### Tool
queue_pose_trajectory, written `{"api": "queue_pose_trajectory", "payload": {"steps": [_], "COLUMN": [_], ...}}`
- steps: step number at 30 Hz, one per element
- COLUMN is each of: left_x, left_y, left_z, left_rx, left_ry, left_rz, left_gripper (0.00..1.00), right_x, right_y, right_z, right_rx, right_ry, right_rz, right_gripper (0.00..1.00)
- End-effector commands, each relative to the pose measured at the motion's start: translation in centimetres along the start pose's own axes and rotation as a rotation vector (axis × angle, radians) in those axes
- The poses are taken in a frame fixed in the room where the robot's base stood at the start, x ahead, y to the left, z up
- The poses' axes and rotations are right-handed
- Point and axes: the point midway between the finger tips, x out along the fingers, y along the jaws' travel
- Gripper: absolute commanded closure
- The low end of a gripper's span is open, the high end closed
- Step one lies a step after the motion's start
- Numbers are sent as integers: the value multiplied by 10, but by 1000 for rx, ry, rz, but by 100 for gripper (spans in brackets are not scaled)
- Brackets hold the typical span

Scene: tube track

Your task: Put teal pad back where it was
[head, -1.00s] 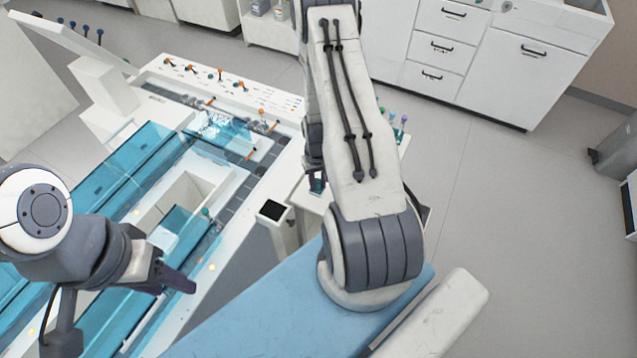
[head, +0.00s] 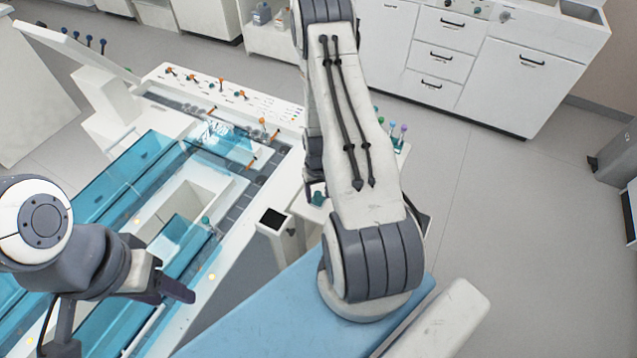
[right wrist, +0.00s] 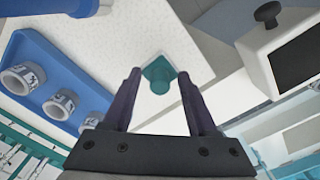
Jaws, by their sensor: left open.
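The teal pad (right wrist: 158,70), a small square with a round knob, is on a speckled white surface (right wrist: 125,50) in the right wrist view. In the head view the pad (head: 318,198) shows beside the white stand with the black top. My right gripper (right wrist: 159,73) is open and empty, its two dark fingers either side of the pad in the picture, with clear gaps. In the head view it is mostly hidden behind my right arm. My left gripper (head: 186,290) is open and empty over the blue-lidded machine, at lower left.
A white stand with a black top (head: 273,219) is left of the pad. A blue tray (right wrist: 28,50) with white ring-shaped items lies at the left of the right wrist view. The machine's blue transparent covers (head: 130,175) fill the left.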

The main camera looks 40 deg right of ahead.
Motion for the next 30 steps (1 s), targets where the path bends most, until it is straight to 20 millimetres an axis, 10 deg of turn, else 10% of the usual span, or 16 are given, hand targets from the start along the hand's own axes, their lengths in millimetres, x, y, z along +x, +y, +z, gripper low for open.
{"api": "queue_pose_trajectory", "payload": {"steps": [18, 30], "left_x": [23, 24], "left_y": [-2, -2], "left_z": [2, 2], "left_rx": [1, 1], "left_ry": [-1, -1], "left_rz": [0, 0], "left_gripper": [50, 50], "right_x": [-103, -121], "right_y": [0, -4], "right_z": [-1, 0], "right_rx": [0, -9], "right_ry": [5, 3], "right_rz": [1, 0], "right_gripper": [42, 42]}}
